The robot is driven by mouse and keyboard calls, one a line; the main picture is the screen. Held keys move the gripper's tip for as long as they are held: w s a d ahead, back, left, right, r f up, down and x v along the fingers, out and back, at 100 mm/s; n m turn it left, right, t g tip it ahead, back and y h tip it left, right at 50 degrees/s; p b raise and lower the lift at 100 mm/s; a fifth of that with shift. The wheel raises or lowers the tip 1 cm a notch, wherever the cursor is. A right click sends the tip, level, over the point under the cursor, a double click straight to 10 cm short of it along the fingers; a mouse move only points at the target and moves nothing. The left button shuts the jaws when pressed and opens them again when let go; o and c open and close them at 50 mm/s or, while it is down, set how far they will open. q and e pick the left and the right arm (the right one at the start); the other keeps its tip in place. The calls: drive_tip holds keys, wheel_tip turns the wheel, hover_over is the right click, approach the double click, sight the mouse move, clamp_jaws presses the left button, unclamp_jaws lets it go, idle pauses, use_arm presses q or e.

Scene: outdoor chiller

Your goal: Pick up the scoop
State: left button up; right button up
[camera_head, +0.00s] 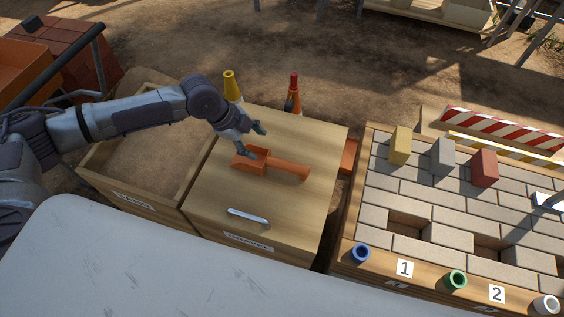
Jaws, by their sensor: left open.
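The orange scoop (285,169) lies on top of a closed wooden box (310,208) with a metal handle. Its wide end is to the left and its handle points right. My left gripper (252,142) is open, right at the wide end of the scoop in the picture. One finger overlaps the scoop's back edge; I cannot tell whether it touches. My right gripper is not clearly seen.
An open wooden bin (150,158) of sand stands left of the box. At right, a paver bed (400,208) holds yellow, grey and red blocks and has gaps. Cones (294,95) stand behind the box. A pale surface (180,270) fills the front.

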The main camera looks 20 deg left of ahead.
sight(275, 161)
use_arm(q)
drive_tip(key=x, duration=0.8)
drive_tip(key=shift+s+x, duration=0.1)
drive_tip(key=shift+x, duration=1.2)
drive_tip(key=shift+s+x, duration=0.15)
drive_tip(key=shift+x, duration=1.15)
clamp_jaws()
